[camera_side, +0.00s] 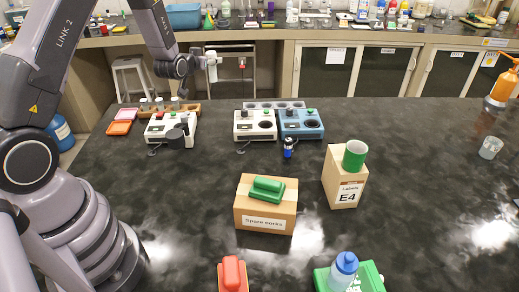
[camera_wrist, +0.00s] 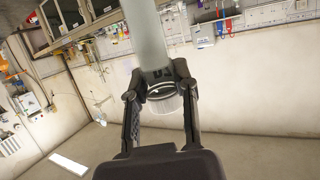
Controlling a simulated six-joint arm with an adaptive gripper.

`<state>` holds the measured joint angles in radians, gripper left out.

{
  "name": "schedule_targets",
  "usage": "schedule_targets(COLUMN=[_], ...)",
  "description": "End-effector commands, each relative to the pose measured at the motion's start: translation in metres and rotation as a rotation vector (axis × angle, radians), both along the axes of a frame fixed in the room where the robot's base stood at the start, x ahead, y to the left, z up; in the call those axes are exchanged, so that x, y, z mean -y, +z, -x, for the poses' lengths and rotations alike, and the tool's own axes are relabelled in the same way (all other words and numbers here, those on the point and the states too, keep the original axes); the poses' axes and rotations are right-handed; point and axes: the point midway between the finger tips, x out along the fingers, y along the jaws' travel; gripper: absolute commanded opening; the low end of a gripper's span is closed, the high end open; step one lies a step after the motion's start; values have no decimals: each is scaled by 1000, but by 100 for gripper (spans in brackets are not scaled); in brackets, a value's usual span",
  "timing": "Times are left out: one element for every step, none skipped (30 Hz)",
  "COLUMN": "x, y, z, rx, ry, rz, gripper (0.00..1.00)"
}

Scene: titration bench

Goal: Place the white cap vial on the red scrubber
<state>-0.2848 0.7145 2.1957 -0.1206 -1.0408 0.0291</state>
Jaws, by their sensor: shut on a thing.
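My gripper (camera_side: 207,61) is raised high over the back left of the bench. It is shut on a vial (camera_side: 212,72), which looks pale and roughly upright in the side view. In the wrist view the vial (camera_wrist: 148,35) stands between the two fingers (camera_wrist: 158,78), with a pale ribbed end near them that looks like the white cap (camera_wrist: 164,104). The red scrubber (camera_side: 232,272) is at the front edge of the side view, partly cut off, far from my gripper. What it rests on is mostly out of view.
A green scrubber (camera_side: 267,189) lies on the "Spare corks" box (camera_side: 265,222). A blue-capped bottle (camera_side: 344,268) stands at the front. Instruments (camera_side: 255,125) and a vial rack (camera_side: 186,107) are at the back left.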

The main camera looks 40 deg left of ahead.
Motion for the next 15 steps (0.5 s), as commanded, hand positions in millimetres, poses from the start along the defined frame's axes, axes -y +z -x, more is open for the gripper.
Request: schedule_targets(x=[0,1,11,17,22,31,37,44,55,63,71,85,95,107,124], y=[10,13,11,10,11,11,11,11,12,12,12,12,12,12,13], z=[0,0,-3,-4,-6,-8,-9,-10,-12,-13,-14,-14,-15,-15,-14], rx=[5,4,0,0,0,0,-1,0,0,-1,0,0,0,-1,0], ry=[0,-4,-42,-66,-88,-122,-148,-174,-215,-246,-278,-330,-369,-415,-478], rz=[-2,-1,-1,0,0,-1,-1,-1,0,-1,-1,0,-1,-1,-1], gripper=[0,0,0,0,0,0,0,0,0,0,0,0,0,0,0])
